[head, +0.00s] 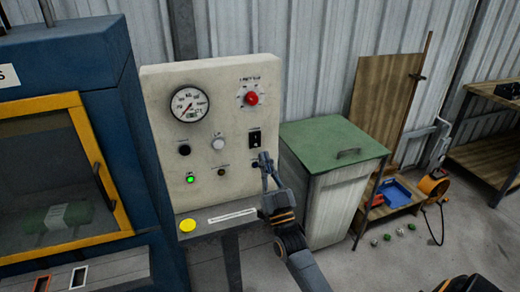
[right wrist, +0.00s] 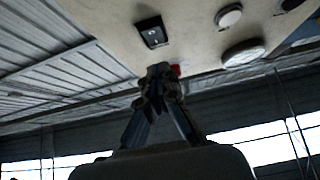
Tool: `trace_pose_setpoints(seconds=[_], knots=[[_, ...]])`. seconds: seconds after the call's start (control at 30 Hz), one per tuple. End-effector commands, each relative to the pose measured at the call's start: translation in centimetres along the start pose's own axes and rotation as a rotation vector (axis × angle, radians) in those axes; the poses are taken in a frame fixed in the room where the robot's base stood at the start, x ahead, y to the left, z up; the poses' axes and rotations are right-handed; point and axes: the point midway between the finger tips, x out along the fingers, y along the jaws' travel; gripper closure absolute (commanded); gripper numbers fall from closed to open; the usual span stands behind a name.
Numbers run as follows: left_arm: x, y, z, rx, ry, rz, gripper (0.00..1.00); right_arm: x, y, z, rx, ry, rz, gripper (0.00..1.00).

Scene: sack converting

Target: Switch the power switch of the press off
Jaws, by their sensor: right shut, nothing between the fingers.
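The press's cream control panel (head: 222,100) stands beside the blue press cabinet. The power switch appears to be the black rocker (head: 254,138) at the panel's right side; it also shows in the right wrist view (right wrist: 152,32). Its rocker position is too small to tell. A green lamp (head: 191,180) on the panel is lit. My right gripper (head: 264,160) is shut and empty, with its fingertips just below the rocker in the head view. In the right wrist view the fingertips (right wrist: 158,72) appear apart from the rocker. My left gripper is not in view.
The panel also carries a gauge (head: 189,104), a red knob (head: 251,98), a white knob (head: 218,144) and a yellow button (head: 187,225) on the ledge. A green-lidded bin (head: 333,142) stands close at the right.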

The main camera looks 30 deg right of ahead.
Motion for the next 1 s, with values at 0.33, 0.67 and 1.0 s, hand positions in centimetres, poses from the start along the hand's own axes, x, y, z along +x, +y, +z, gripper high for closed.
trace_pose_setpoints(seconds=[0.33, 0.67, 1.0], knots=[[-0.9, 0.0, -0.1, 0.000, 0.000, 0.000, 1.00, 2.9, 0.0, 2.6, 0.000, -0.002, 0.000, 1.00], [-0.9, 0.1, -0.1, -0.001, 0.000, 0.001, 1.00, 3.1, 0.0, 2.9, 0.000, -0.001, 0.000, 1.00], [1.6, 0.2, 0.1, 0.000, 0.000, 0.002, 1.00, 3.0, 0.0, 3.9, 0.000, 0.037, 0.000, 1.00]])
